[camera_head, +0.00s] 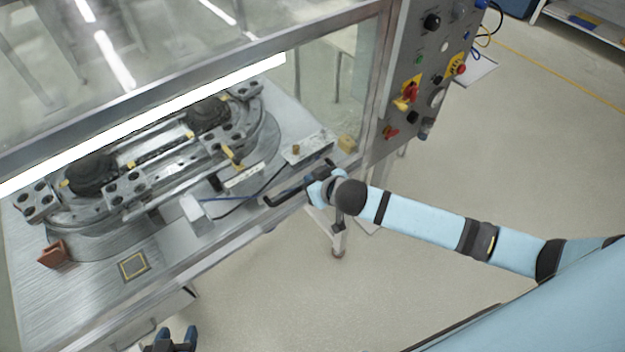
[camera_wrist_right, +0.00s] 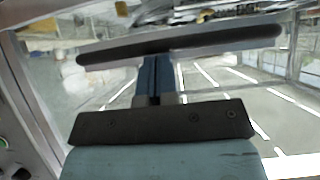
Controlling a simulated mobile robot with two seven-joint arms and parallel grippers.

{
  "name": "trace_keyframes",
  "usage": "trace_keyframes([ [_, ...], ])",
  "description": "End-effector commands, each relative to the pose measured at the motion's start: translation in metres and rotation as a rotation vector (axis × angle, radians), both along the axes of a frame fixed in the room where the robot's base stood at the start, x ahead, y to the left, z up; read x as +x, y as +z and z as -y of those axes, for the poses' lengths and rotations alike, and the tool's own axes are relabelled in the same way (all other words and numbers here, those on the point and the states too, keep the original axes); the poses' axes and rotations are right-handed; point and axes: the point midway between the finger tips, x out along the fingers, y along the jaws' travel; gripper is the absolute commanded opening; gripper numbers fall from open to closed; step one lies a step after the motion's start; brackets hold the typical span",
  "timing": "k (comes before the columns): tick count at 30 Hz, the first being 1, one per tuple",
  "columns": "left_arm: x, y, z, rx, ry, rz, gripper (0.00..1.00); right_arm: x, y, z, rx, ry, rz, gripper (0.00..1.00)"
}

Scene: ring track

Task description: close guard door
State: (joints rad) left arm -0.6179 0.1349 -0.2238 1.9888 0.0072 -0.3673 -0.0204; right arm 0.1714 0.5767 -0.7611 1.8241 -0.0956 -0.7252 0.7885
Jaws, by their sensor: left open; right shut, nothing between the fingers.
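The guard's clear panel (camera_head: 190,65) in a metal frame fills the upper left of the head view; I cannot tell exactly how far the door is down. A black bar handle (camera_head: 282,198) shows near the machine's front edge. It also crosses the right wrist view (camera_wrist_right: 225,39). My right gripper (camera_head: 312,184) is shut with nothing in it, its blue fingertips (camera_wrist_right: 157,70) right at the bar's underside in that view. I cannot tell whether they touch. My left gripper (camera_head: 175,338) is open and empty, low at the bottom edge.
A ring track fixture (camera_head: 155,155) stands on the metal table behind the handle, with a brown block (camera_head: 53,254) and a small framed square (camera_head: 134,265) nearby. A control panel (camera_head: 425,70) stands at the right. The floor in front is clear.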

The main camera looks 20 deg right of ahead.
Motion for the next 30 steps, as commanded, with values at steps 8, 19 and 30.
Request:
trace_keyframes([
  [8,-0.002,-0.018,0.002,-0.004,-0.002,-0.008,0.52,-0.001,-0.046,0.0,0.003,-0.003,-0.005,0.0],
  [19,-0.001,-0.017,0.007,-0.009,-0.01,-0.006,0.52,0.0,-0.057,0.0,-0.001,-0.001,-0.003,0.0],
  [30,0.001,0.008,0.0,0.001,-0.003,0.002,0.52,0.005,-0.03,0.004,-0.001,-0.001,-0.001,0.0],
])
